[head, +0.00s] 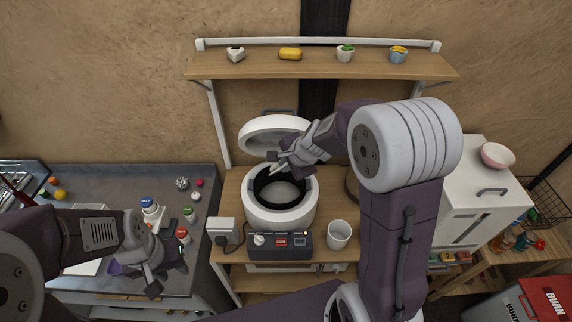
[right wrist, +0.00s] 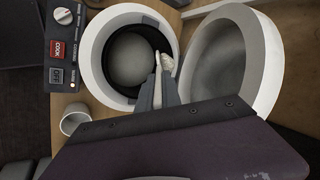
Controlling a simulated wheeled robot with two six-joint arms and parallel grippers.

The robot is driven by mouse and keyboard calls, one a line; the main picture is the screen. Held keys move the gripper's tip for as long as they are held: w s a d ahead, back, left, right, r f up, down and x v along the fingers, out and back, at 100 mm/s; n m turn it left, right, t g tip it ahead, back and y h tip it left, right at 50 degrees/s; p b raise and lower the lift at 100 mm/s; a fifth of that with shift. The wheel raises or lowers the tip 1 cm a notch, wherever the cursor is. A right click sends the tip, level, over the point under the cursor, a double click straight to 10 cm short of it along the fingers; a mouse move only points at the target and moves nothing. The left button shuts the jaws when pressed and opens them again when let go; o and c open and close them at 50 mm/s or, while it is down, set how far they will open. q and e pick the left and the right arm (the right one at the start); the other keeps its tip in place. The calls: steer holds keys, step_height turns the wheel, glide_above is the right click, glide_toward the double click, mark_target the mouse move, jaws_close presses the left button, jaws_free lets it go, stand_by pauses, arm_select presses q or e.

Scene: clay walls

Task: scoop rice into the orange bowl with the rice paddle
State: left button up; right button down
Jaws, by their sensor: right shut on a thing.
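The white rice cooker (head: 252,218) stands open on the wooden stand, its lid (head: 262,133) raised at the back. Pale rice (head: 287,194) lies in its dark pot. My right gripper (head: 284,162) is above the pot's back rim, shut on the rice paddle. In the right wrist view the pale paddle (right wrist: 157,78) points over the pot beside a white, grainy clump (right wrist: 167,62) that looks like rice. My left gripper (head: 166,277) is over the grey counter at left, fingers apart and empty. I see no orange bowl; a pink bowl (head: 497,155) sits on the white fridge.
A white cup (head: 339,235) stands right of the cooker's control panel (head: 281,243). A shelf (head: 320,66) with small items hangs above. The grey counter (head: 205,180) holds several bottles and small items. My right arm hides part of the stand's right side.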

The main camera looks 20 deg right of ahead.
steer(key=shift+r+p, duration=2.2)
steer(key=shift+r, duration=0.35)
